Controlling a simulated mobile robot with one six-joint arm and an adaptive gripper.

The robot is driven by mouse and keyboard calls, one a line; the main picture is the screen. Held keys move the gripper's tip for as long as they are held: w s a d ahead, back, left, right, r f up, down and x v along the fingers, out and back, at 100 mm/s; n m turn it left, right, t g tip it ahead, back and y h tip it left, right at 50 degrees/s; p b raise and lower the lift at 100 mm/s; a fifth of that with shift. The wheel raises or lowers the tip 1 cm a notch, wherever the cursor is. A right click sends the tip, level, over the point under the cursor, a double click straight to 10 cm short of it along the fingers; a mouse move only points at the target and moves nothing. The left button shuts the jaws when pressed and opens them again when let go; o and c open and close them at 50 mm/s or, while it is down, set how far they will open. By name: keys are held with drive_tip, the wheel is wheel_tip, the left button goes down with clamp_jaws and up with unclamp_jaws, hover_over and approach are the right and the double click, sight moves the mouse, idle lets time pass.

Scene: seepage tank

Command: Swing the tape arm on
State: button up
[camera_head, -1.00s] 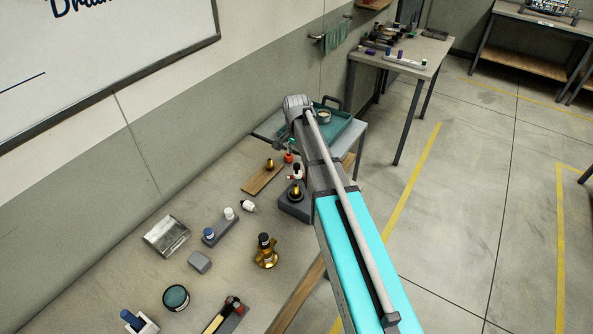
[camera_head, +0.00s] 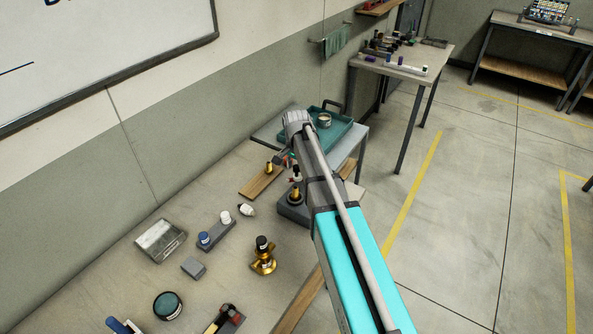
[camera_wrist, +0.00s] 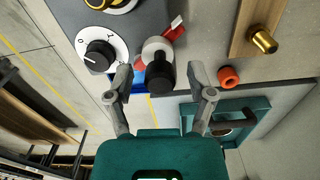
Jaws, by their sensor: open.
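A dark grey box (camera_head: 290,212) stands at the far end of the bench, partly hidden by my arm. It carries a brass fitting and a black-and-white upright part (camera_head: 296,174). In the wrist view, a white-collared lever with a black end (camera_wrist: 160,76) lies between my fingers, with a red tag (camera_wrist: 174,28) beside it. I cannot tell for certain that this is the tape arm. Next to it is a white dial with a black knob (camera_wrist: 99,56), marked 0. My gripper (camera_wrist: 160,70) is open around the black end; contact is not visible.
A wooden strip (camera_head: 262,181) with a brass fitting and an orange ring (camera_wrist: 228,76) lie near the gripper. A teal tray (camera_head: 345,133) is beyond. A brass valve-like piece (camera_head: 263,256) and a clear case (camera_head: 160,240) stand nearer on the bench.

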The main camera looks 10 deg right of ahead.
drive_tip(key=shift+c, duration=0.3)
clamp_jaws()
drive_tip(key=shift+s+n, duration=0.15)
drive_tip(key=shift+n, duration=0.15)
drive_tip(key=n, duration=0.2)
drive_tip(key=s+n, duration=0.1)
drive_tip(key=n, duration=0.1)
drive_tip(key=shift+s+d, duration=0.1)
drive_tip(key=n, duration=0.1)
drive_tip(key=s+n, duration=0.1)
drive_tip(key=n, duration=0.3)
drive_tip(key=shift+s+d, duration=0.15)
drive_tip(key=shift+d, duration=0.25)
drive_tip(key=shift+n, duration=0.3)
